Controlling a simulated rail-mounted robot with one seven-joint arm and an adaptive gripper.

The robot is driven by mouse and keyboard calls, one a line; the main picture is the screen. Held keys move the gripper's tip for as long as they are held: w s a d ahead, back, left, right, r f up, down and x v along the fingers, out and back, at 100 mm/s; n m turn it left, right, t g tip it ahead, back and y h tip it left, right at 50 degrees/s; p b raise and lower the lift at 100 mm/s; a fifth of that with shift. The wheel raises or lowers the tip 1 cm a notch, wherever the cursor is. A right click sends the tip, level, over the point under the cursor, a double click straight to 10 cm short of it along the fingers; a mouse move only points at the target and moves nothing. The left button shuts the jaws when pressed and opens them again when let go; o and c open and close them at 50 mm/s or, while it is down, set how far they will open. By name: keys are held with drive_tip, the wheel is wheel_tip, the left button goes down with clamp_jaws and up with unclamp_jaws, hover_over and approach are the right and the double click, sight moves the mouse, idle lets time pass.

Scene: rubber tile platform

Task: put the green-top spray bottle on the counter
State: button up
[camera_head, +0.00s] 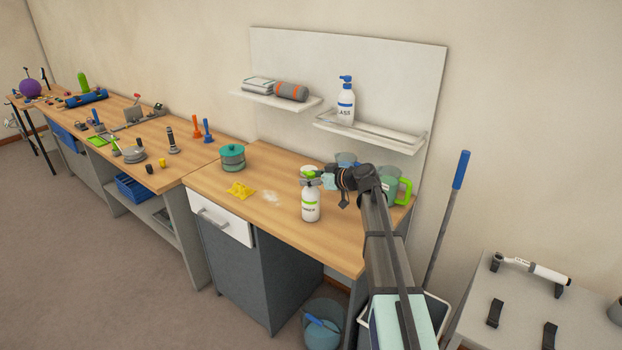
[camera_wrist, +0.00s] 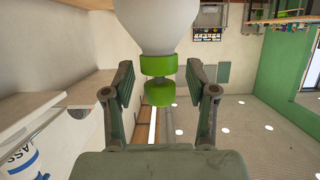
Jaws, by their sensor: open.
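My open gripper (camera_wrist: 159,92) has one finger on each side of the green part, with a gap on both sides. The arm partly hides the counter's right end.
A green-handled jug (camera_head: 396,190) is behind my arm. A blue-pump bottle (camera_head: 346,101) is on the wall shelf. A bucket (camera_head: 322,325) stands below. The counter front is clear.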

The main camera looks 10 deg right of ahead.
drive_tip(key=b+v, duration=0.3)
drive_tip(key=v, duration=0.9)
drive_tip(key=shift+a, duration=0.1)
idle(1.5)
